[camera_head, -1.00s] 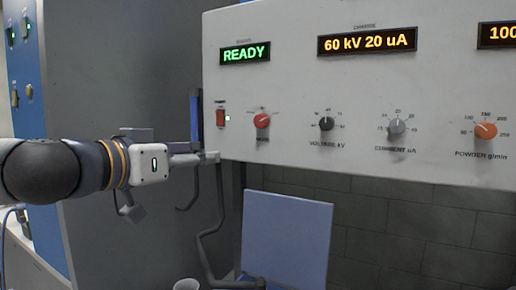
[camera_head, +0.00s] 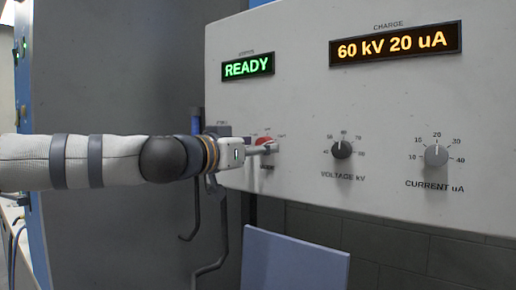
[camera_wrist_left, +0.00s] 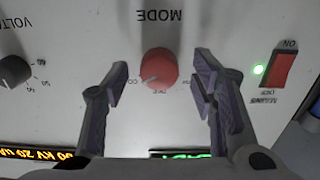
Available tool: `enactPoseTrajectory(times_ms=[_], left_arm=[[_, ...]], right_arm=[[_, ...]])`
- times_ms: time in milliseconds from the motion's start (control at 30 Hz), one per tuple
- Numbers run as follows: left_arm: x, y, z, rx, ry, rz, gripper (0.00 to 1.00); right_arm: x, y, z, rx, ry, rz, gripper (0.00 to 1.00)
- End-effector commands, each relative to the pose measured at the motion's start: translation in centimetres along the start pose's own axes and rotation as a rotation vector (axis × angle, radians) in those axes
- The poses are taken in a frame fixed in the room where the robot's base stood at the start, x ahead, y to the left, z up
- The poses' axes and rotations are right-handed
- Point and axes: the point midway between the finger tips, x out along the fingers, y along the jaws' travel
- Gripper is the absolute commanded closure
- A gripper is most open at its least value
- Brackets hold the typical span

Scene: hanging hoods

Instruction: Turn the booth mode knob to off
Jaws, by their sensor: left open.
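The red mode knob (camera_head: 264,139) is on the light grey panel, below the green READY display (camera_head: 248,67). In the head view my left gripper (camera_head: 268,148) reaches it from the left and partly covers it. In the left wrist view, which shows the panel upside down, the red knob (camera_wrist_left: 158,67) lies between the fingertips of my open left gripper (camera_wrist_left: 161,82). There is a gap on each side, and no contact shows. The word MODE is readable, but the small position labels and the knob's pointing direction are not clear. My right gripper is not in view.
A red rocker switch (camera_wrist_left: 283,68) with a green light is beside the mode knob. A blue flat board (camera_head: 290,262) hangs below the panel.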

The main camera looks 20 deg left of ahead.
Motion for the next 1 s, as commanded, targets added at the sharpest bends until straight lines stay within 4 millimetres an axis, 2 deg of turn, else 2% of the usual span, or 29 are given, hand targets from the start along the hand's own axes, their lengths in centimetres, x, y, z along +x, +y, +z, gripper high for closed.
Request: enactPoseTrajectory(times_ms=[100,333,533,833,1000], left_arm=[[0.63,0.04,-0.03,0.000,0.000,0.000,0.48],[0.66,0.02,-0.06,0.000,0.001,0.000,0.50],[0.65,0.02,-0.05,0.000,0.001,0.000,0.96],[0.64,0.01,-0.05,-0.022,0.001,0.000,0.96],[0.64,0.01,-0.04,-0.098,0.000,-0.001,0.96]], right_arm=[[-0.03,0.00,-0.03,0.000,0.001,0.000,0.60],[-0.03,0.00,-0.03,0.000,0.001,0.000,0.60],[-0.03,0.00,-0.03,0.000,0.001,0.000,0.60],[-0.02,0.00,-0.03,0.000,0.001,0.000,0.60],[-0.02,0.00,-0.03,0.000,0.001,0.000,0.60]])
